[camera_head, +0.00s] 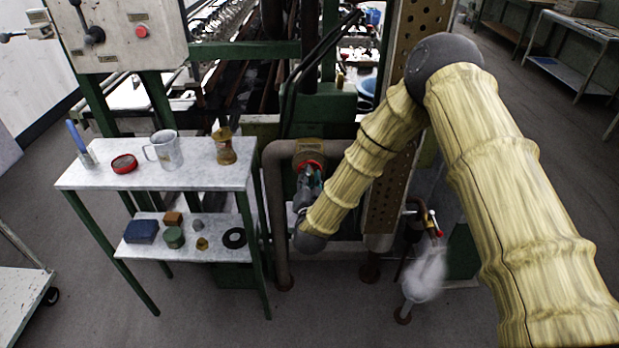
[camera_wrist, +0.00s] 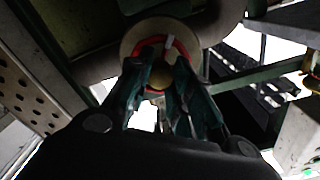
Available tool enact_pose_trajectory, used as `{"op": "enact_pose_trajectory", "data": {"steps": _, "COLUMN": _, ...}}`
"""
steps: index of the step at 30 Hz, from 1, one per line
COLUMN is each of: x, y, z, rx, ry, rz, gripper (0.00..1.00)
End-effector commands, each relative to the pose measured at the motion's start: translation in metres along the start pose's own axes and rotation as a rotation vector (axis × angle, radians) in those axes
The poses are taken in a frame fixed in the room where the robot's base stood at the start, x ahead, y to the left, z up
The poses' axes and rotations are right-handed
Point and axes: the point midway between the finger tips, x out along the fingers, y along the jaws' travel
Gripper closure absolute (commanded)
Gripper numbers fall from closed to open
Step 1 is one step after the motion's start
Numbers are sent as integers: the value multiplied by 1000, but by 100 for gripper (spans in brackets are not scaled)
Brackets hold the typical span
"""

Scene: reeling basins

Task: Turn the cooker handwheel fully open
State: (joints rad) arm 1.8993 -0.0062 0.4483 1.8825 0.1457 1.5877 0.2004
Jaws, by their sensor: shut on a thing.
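The cooker handwheel is a red ring (camera_head: 312,165) on a brass-coloured valve body on a rusty pipe, mid-picture in the head view. In the wrist view the red wheel (camera_wrist: 188,48) sits in front of a round pale flange, with a brass knob at its middle. My gripper (camera_head: 309,178) is at the wheel, its green fingers reaching up to it. In the wrist view my gripper (camera_wrist: 163,75) is shut on the wheel, with fingers on both sides of the knob. The fingers hide the wheel's lower part.
A two-tier side table (camera_head: 200,178) stands left of the valve, holding a measuring jug (camera_head: 168,152), a red tin (camera_head: 124,163) and small items. A perforated column (camera_head: 396,170) stands just right. A smaller red-handled valve (camera_head: 433,222) with white steam below it is further right.

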Motion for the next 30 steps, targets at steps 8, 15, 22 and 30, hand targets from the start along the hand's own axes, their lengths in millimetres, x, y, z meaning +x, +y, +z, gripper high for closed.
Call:
{"op": "enact_pose_trajectory", "data": {"steps": 8, "x": 0, "y": 1, "z": 1, "rx": 3, "ry": -2, "rz": 1, "gripper": 61}}
{"op": "enact_pose_trajectory", "data": {"steps": 15, "x": 0, "y": 0, "z": 1, "rx": 4, "ry": -1, "rz": 1, "gripper": 61}}
{"op": "enact_pose_trajectory", "data": {"steps": 22, "x": -12, "y": 0, "z": 1, "rx": 4, "ry": -3, "rz": 0, "gripper": 61}}
{"op": "enact_pose_trajectory", "data": {"steps": 30, "x": -31, "y": 1, "z": 1, "rx": 15, "ry": -1, "rz": 1, "gripper": 61}}
